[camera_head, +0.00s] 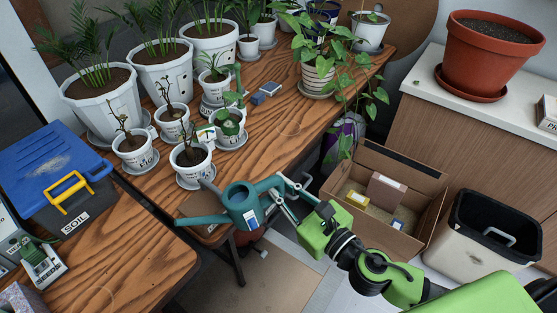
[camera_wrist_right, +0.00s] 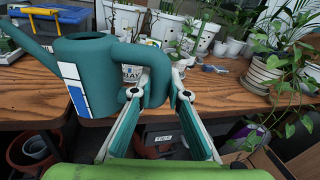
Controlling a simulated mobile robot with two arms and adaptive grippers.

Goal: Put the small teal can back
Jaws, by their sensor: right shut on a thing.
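The small teal watering can (camera_head: 240,200) hangs in the air at the front edge of the wooden table in the head view. Its spout points left and its handle is on the right. My right gripper (camera_head: 281,189) is shut on the handle. In the right wrist view the can's body (camera_wrist_right: 92,68), with a blue and white label, fills the left side. The fingers of my right gripper (camera_wrist_right: 156,85) close around the handle from both sides. The can's underside is hidden. My left gripper is in neither view.
Potted plants on saucers, including a small white pot (camera_head: 191,161), crowd the wooden table (camera_head: 275,127). A blue-lidded soil box (camera_head: 62,175) stands left. An open cardboard box (camera_head: 415,200) and a bin (camera_head: 490,235) stand right. Bare tabletop shows right of the small pots.

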